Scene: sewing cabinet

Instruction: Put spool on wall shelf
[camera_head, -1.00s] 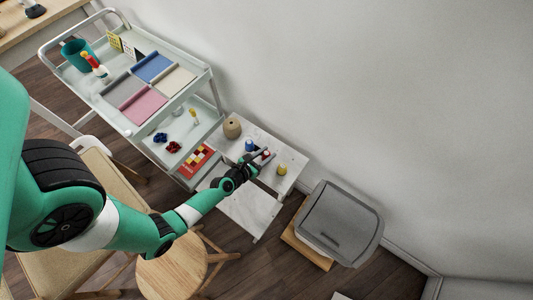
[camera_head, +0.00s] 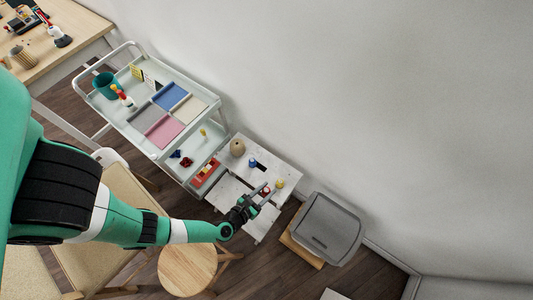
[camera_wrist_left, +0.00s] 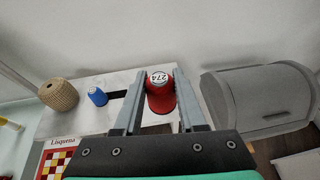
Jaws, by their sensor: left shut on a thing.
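A red spool (camera_wrist_left: 160,94) with a white top marked 274 is between the fingers of my left gripper (camera_wrist_left: 160,88) in the left wrist view. The fingers are shut on it from both sides. In the head view the left gripper (camera_head: 262,192) holds the red spool (camera_head: 265,191) over the front part of a white marble-like surface (camera_head: 284,168). Whether the spool is clear of that surface is hard to tell. I cannot make out a separate wall shelf. My right gripper is not in view.
A grey-lidded bin (camera_head: 327,230) is at right, a white cart (camera_head: 158,147) at left, and a round wooden stool (camera_head: 187,270) in front. The wall above is bare.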

